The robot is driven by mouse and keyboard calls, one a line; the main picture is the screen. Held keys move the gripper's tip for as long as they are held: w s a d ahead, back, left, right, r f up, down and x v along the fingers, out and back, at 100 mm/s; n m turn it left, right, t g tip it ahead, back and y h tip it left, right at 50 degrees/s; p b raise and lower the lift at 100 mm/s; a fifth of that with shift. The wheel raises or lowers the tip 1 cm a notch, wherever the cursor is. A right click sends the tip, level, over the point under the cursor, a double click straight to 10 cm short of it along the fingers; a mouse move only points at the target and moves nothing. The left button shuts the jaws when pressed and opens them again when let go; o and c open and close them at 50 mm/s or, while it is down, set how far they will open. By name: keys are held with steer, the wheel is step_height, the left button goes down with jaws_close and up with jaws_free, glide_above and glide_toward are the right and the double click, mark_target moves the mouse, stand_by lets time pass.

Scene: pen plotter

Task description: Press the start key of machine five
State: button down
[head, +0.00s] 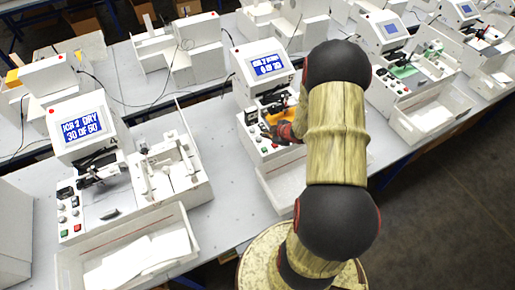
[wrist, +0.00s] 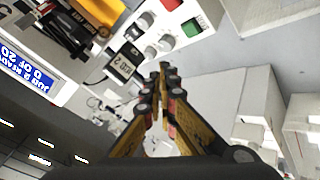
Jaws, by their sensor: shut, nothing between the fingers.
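The machine in front of me (head: 262,66) has a blue screen and appears to be marked 5; my arm covers part of it. In the wrist view its screen (wrist: 25,75) seems to read job 2, ready, 0 of 20. Its control panel (wrist: 182,14) carries a green key (wrist: 191,28), a red key (wrist: 171,4) and several grey knobs. My gripper (wrist: 164,68) is shut and empty, its fingertips close to the panel, below the green key in the picture. Contact cannot be told.
Machine four (head: 82,125), at left, has a lit screen and a white tray (head: 135,245) in front. Another machine (head: 385,38) stands at right. An orange part (wrist: 88,14) lies in the near machine. Thin cables cross the grey bench (head: 40,185).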

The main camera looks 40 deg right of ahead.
mark_target(263, 150)
steer(key=shift+w+a+r+n+t, duration=0.3)
steer(key=shift+w+a+r+t, duration=0.1)
steer(key=shift+w+a+r, duration=0.15)
steer(key=shift+d, duration=0.1)
step_height(263, 150, down, 9)
steer(key=b, duration=0.7)
steer(key=shift+r, duration=0.15)
stand_by(1.0)
steer(key=shift+f+b, duration=0.45)
steer(key=shift+b, duration=0.05)
steer(key=shift+f+b, duration=0.35)
steer(key=shift+f, duration=0.05)
stand_by(0.6)
steer(key=shift+r, duration=0.1)
steer(key=shift+r+p, duration=0.75)
steer(key=shift+r, duration=0.05)
